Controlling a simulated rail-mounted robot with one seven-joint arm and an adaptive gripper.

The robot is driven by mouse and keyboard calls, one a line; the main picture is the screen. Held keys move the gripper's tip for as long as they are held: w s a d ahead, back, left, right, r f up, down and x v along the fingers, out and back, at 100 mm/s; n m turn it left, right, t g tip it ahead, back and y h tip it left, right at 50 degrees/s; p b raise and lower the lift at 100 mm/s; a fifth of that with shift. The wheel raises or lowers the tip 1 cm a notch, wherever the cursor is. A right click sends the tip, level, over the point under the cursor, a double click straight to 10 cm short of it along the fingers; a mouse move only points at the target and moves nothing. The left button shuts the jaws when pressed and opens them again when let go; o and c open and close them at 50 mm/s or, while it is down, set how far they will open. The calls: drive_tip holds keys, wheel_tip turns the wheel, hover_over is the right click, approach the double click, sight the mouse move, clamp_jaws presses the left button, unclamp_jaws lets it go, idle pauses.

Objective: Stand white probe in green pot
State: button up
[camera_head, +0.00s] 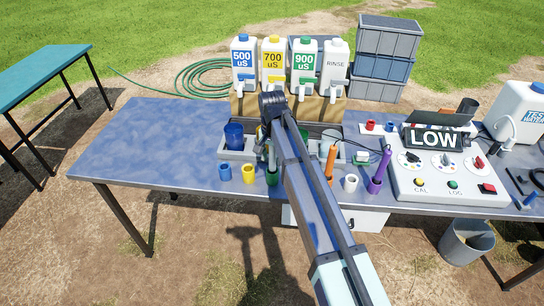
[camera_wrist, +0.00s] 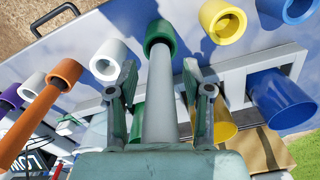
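The white probe (camera_wrist: 160,100) is a pale cylinder whose far end is inside the mouth of the green pot (camera_wrist: 160,36) in the wrist view. My gripper (camera_wrist: 159,80) has one finger on each side of the probe, with a narrow gap visible on both sides, so it looks open around it. In the head view the green pot (camera_head: 272,176) stands on the blue table, and my gripper (camera_head: 266,143) is just above and behind it. My arm covers much of this area there, and the probe is hardly distinguishable.
A yellow pot (camera_head: 249,174) and a blue pot (camera_head: 225,172) stand left of the green one. To the right are an orange probe (camera_head: 331,160), a white pot (camera_head: 350,183) and a purple probe (camera_head: 381,166). A grey rack (camera_head: 230,154) holds cups behind. The table's left side is clear.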

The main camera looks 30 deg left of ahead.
wheel_tip(320, 180, up, 12)
drive_tip(key=b, duration=0.3)
drive_tip(key=shift+r, duration=0.2)
idle(0.5)
